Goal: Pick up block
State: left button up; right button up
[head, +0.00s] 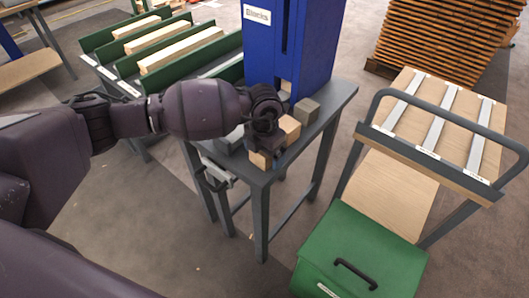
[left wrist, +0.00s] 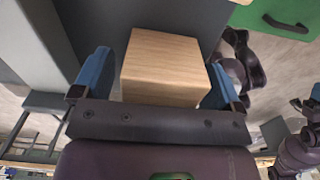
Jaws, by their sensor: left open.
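My left gripper (head: 267,150) is over the front end of the narrow grey table, pointing down. A light wooden block (head: 260,160) shows at its fingers, partly hidden by the gripper. In the left wrist view, my left gripper (left wrist: 158,62) is open, with one blue finger on each side of a wooden block (left wrist: 162,65). Small gaps show beside the block, and I cannot tell whether either finger touches it. Another wooden block (head: 290,128) sits just behind the gripper, and a duller greyish one (head: 307,110) sits farther back. My right gripper cannot be made out.
A blue tower labelled "Blocks" (head: 290,45) stands at the table's back. Green troughs with wooden bars (head: 180,50) are behind at left. A cart (head: 430,130) and a green lidded box (head: 360,255) stand at right. The grey table (head: 335,97) has little free top.

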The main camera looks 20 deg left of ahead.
pick_arm(q)
jog(key=shift+c, duration=0.4)
jog(key=c, duration=0.9)
jog(key=shift+r, duration=0.15)
jog(key=shift+c, duration=0.2)
jog(key=shift+r, duration=0.25)
notch_tip(320, 180, up, 19)
jog(key=p, duration=0.2)
jog(key=shift+r+p, duration=0.2)
jog(key=shift+p, duration=0.15)
